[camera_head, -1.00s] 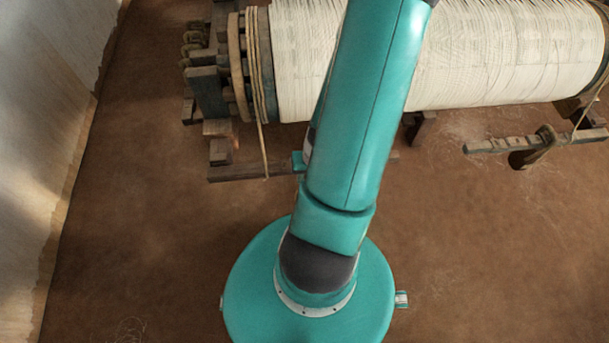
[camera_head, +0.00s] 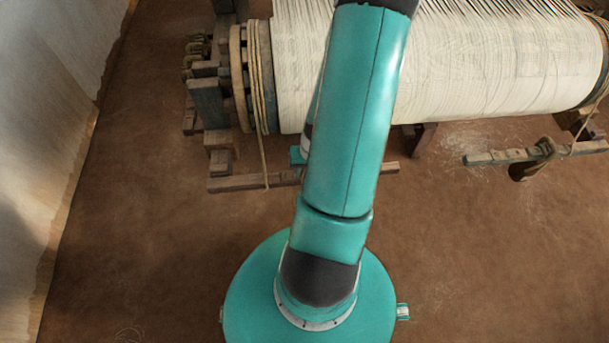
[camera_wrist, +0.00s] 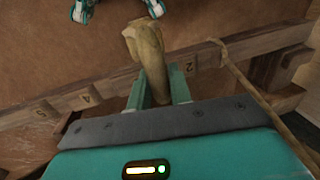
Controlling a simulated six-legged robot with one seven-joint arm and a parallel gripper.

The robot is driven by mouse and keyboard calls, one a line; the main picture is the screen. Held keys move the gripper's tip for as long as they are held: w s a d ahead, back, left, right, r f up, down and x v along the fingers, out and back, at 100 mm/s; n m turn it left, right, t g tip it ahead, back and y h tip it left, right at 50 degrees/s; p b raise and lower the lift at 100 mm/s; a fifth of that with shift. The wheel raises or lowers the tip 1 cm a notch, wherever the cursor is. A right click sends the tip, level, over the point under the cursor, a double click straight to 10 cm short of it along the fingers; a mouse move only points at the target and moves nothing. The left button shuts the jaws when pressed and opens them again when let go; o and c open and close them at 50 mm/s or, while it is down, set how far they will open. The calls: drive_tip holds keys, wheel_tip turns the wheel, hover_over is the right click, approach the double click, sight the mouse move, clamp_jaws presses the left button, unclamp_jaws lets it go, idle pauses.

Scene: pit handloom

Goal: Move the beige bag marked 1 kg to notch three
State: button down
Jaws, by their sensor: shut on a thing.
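In the wrist view my gripper (camera_wrist: 157,92) is shut on a beige bag (camera_wrist: 148,50), with its teal fingers on either side of it. No weight mark is readable on the bag. The bag is in front of a wooden notched bar (camera_wrist: 116,97). Numbers 2 (camera_wrist: 190,67), 4 (camera_wrist: 85,98) and 5 (camera_wrist: 40,112) show on the bar. The part between 2 and 4, where three would be, is behind the bag and fingers. I cannot tell if the bag touches the bar. In the head view my arm hides gripper and bag; part of the bar (camera_head: 240,184) shows.
A cord (camera_wrist: 255,88) crosses the bar right of number 2. A large roller of white warp threads (camera_head: 480,60) lies at the back. A second notched bar (camera_head: 490,157) with a dark hanging weight (camera_head: 520,172) is at right. The earth floor (camera_head: 480,260) in front is clear.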

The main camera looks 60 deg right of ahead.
drive_tip(key=shift+w+d, duration=1.1)
drive_tip(key=shift+d, duration=0.1)
drive_tip(key=shift+w+d+f, duration=0.1)
drive_tip(key=shift+f, duration=1.05)
drive_tip(key=shift+f, duration=0.25)
drive_tip(key=c, duration=1.2)
unclamp_jaws()
drive_tip(key=shift+s+d+r, duration=0.3)
drive_tip(key=shift+s+r, duration=0.05)
drive_tip(key=shift+r, duration=1.9)
drive_tip(key=shift+s+d+r, duration=0.25)
drive_tip(key=shift+s+r, duration=0.1)
drive_tip(key=shift+r, duration=1.9)
drive_tip(key=shift+s+d+r, duration=0.3)
drive_tip(key=shift+s+r, duration=0.05)
drive_tip(key=shift+r, duration=1.9)
